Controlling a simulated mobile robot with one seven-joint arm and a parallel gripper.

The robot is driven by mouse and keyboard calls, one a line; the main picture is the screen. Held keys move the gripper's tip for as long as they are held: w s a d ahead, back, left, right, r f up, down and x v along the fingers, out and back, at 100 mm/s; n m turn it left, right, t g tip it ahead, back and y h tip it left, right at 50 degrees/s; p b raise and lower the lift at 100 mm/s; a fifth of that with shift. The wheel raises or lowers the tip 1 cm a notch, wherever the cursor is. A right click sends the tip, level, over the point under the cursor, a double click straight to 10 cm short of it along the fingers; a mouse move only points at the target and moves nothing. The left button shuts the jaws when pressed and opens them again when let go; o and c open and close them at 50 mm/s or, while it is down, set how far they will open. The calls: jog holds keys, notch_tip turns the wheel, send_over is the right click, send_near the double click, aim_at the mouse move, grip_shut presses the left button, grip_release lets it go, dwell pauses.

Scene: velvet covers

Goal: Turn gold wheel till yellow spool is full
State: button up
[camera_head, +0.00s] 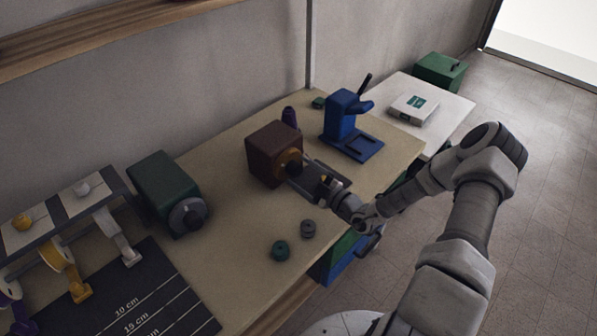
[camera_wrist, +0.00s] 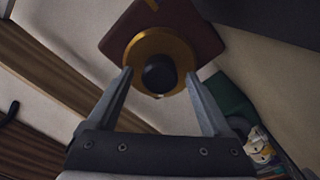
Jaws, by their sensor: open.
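The gold wheel (camera_head: 289,158) is on the front of a brown box (camera_head: 265,150) on the bench. In the wrist view the gold wheel (camera_wrist: 143,50) surrounds a dark round knob (camera_wrist: 160,75). My gripper (camera_head: 303,172) is at the wheel. In the wrist view my gripper (camera_wrist: 158,78) is open, with one finger on each side of the knob; I cannot tell whether they touch the wheel.
A green box with a grey wheel (camera_head: 165,190) stands left of the brown box. A blue device (camera_head: 345,120) stands behind right. A black ruled mat (camera_head: 130,300) lies at left.

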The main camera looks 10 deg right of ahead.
jog(key=v, duration=1.6)
jog(key=shift+s+d+b, duration=0.1)
jog(key=shift+s+b, duration=0.1)
jog(key=shift+b, duration=0.1)
